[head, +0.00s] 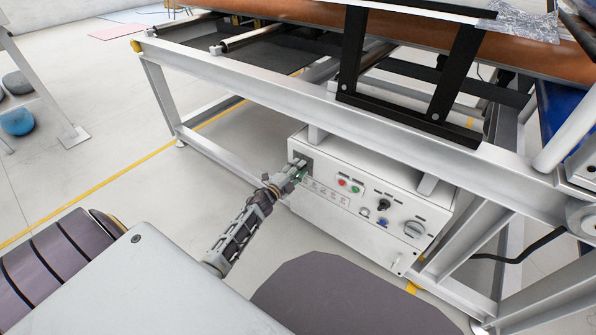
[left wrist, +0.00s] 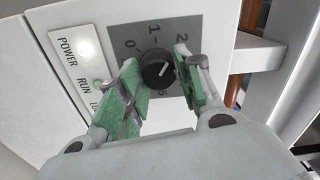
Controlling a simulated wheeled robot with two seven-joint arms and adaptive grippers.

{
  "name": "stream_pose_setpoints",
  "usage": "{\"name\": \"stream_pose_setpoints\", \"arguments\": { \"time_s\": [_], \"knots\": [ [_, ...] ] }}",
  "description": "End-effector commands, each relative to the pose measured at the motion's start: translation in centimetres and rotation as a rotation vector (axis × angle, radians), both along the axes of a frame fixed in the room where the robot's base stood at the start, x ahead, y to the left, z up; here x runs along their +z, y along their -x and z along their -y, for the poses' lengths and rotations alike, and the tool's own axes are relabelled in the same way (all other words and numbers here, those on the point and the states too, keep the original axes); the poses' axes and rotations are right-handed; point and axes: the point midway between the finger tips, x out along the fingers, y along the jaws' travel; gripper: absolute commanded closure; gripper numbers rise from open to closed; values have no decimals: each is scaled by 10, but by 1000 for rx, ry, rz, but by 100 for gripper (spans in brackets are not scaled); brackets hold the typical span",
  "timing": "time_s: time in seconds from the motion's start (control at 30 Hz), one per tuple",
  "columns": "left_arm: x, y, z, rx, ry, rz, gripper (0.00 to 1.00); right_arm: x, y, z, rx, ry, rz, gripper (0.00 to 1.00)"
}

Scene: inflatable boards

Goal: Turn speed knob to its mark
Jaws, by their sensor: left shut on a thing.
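The speed knob (left wrist: 157,72) is a round black knob on a grey dial plate (left wrist: 138,37), with 0, 1 and 2 readable around it and a 5 partly showing. Where its pointer stands is too small to tell surely. My left gripper (head: 298,168) reaches the left end of the white control box (head: 344,220). In the left wrist view its green-padded fingers (left wrist: 156,68) are on either side of the knob and shut on it. In the head view the gripper hides the knob. My right gripper is not in view.
The box also carries red and green buttons (head: 348,185), a black knob (head: 384,204) and a grey rotary switch (head: 415,229). It hangs under a white frame beam (head: 330,115). A labelled POWER/RUN strip (left wrist: 77,65) lies beside the dial.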

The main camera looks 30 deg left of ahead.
Motion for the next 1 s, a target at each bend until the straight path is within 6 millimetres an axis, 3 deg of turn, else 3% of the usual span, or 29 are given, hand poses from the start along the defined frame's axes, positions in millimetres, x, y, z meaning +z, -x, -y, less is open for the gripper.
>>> {"name": "stream_pose_setpoints", "arguments": {
  "time_s": [0.3, 0.83, 0.87, 1.0],
  "knots": [
    [-2, 0, 1, -1, -150, 10, 89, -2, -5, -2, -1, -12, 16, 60],
    [-2, 0, 1, -2, -182, 13, 89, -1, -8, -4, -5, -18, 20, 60],
    [-2, 0, 1, -2, -182, 13, 62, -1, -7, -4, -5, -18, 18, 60],
    [-2, 0, 1, -1, -181, 12, 44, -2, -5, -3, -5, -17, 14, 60]
  ]
}}
